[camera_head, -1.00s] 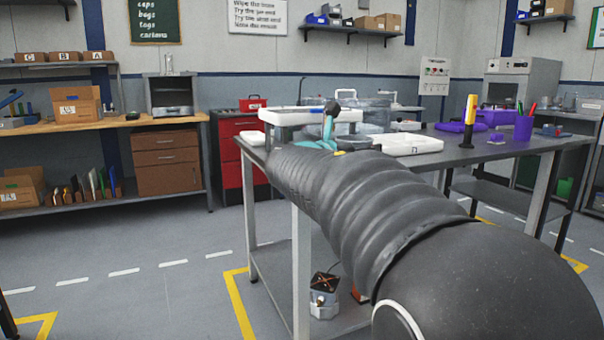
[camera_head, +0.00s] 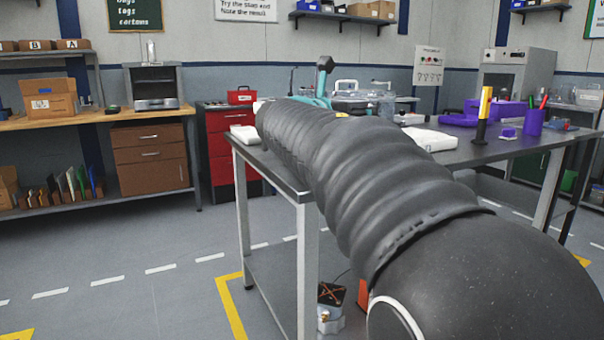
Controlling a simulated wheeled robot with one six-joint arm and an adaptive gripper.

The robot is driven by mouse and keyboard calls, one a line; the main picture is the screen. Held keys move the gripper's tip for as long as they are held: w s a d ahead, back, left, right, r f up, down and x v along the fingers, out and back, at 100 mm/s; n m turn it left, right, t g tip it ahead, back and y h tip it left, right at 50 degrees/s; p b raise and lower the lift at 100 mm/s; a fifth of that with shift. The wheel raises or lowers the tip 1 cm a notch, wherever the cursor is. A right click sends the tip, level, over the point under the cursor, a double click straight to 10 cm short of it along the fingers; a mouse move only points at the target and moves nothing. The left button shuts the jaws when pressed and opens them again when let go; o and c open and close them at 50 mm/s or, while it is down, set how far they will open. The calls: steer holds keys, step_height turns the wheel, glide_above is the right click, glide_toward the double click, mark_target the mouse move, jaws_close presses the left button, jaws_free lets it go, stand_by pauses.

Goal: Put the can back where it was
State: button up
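I cannot make out a can in this view. My arm, in a black ribbed sleeve, reaches from the lower right over the grey workbench (camera_head: 277,176) and covers much of its top. A teal piece with a dark knob (camera_head: 323,82) rises beyond the far end of the sleeve. It seems to belong to my gripper, but I cannot tell for sure. The rest of my gripper is hidden behind the arm, so its fingers and anything between them do not show.
A white case (camera_head: 430,139), a yellow-and-black tool (camera_head: 483,115) and a purple cup (camera_head: 534,122) stand on the bench's right part. Clear containers (camera_head: 362,103) are at its back. A red drawer cabinet (camera_head: 225,140) and a wooden-topped bench (camera_head: 90,121) stand behind. The left floor is clear.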

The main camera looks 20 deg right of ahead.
steer(key=shift+w+a+f+b, duration=0.1)
steer(key=shift+w+a+f, duration=0.45)
steer(key=shift+w+f, duration=1.35)
steer(key=shift+w+a+f+b, duration=0.15)
steer(key=shift+w+a+f, duration=0.4)
steer(key=shift+w+f, duration=1.35)
steer(key=shift+w+a+f+b, duration=0.1)
steer(key=shift+w+a+f, duration=0.45)
steer(key=shift+w+f, duration=1.35)
steer(key=shift+w+r, duration=0.15)
steer(key=shift+w, duration=0.05)
steer(key=o, duration=1.2)
steer(key=shift+r, duration=0.2)
steer(key=v, duration=1.2)
